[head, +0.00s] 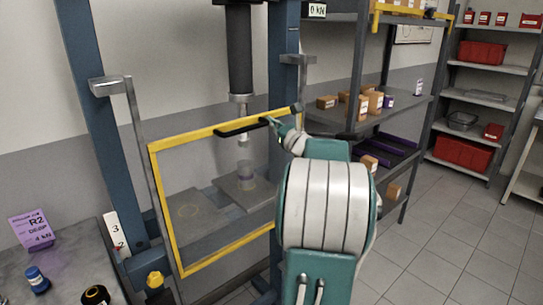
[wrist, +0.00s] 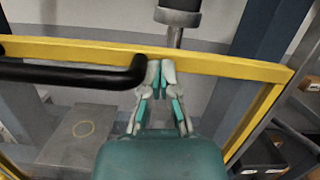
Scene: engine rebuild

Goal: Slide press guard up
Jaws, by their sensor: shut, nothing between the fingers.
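The press guard (head: 160,205) is a clear panel in a yellow frame on the front of the blue press (head: 92,130). A black bar handle (head: 240,128) runs along its top rail; it also shows in the wrist view (wrist: 75,71). My gripper (head: 268,121) is at the right end of this handle. In the wrist view, my gripper (wrist: 160,66) has its fingertips together with nothing between them, just right of the handle's bent end and in front of the yellow top rail (wrist: 215,64). Whether the fingers touch the handle or rail I cannot tell.
The press ram (head: 239,50) hangs behind the guard above the press plates (head: 195,208). A bench (head: 60,262) with a purple card (head: 32,229) stands at the left. Shelves (head: 400,112) with small boxes stand close at the right. Tiled floor (head: 450,235) is free at the right.

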